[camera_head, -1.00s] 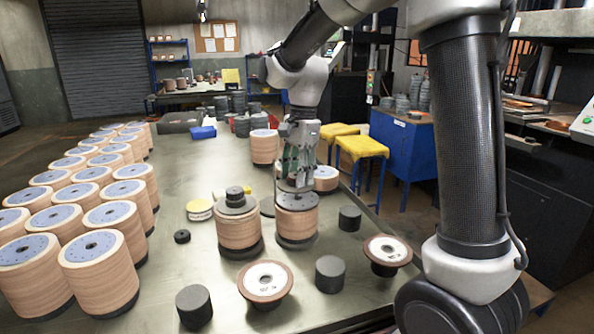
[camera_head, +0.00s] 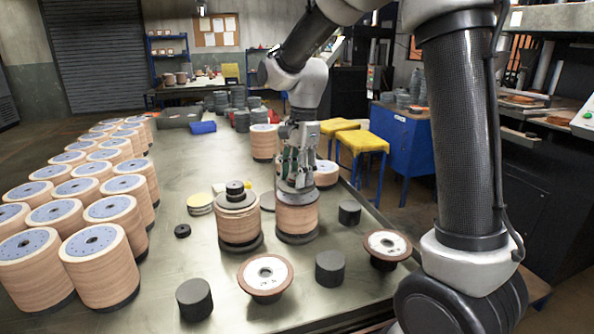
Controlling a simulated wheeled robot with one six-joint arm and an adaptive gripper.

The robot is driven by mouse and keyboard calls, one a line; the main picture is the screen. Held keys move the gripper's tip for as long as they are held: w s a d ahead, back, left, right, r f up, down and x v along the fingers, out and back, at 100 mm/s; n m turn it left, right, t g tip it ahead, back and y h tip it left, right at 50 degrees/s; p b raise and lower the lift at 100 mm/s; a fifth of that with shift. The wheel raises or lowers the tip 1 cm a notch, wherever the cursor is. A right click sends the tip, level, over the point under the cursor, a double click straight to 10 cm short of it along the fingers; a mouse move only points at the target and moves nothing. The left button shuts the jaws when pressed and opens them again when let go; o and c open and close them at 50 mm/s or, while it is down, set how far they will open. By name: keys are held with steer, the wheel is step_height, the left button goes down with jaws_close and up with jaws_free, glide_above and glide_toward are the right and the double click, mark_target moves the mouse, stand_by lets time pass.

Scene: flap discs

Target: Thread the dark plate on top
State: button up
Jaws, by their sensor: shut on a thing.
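My gripper (camera_head: 296,186) points down at the top of the right wood-coloured disc stack (camera_head: 297,218), which stands on a dark base. It is shut on the dark plate (camera_head: 297,196), which shows as a thin dark surface beneath the fingers at the stack's top. The fingers hide most of the plate and its centre. I cannot tell whether the plate lies flat on the stack or just above it.
A similar stack (camera_head: 239,226) with small dark discs on top stands close on the left. Dark cylinders (camera_head: 194,302) and flanged discs (camera_head: 265,276) lie in front. Rows of blue-topped stacks (camera_head: 97,262) fill the left side. The table's middle left is mostly clear.

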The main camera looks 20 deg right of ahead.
steer(key=shift+f, duration=0.9)
steer(key=o, duration=1.4)
steer(key=r, duration=0.4)
steer(key=d+r, duration=0.1)
steer(key=r, duration=0.7)
steer(key=shift+w+d, duration=0.15)
steer(key=shift+w, duration=0.1)
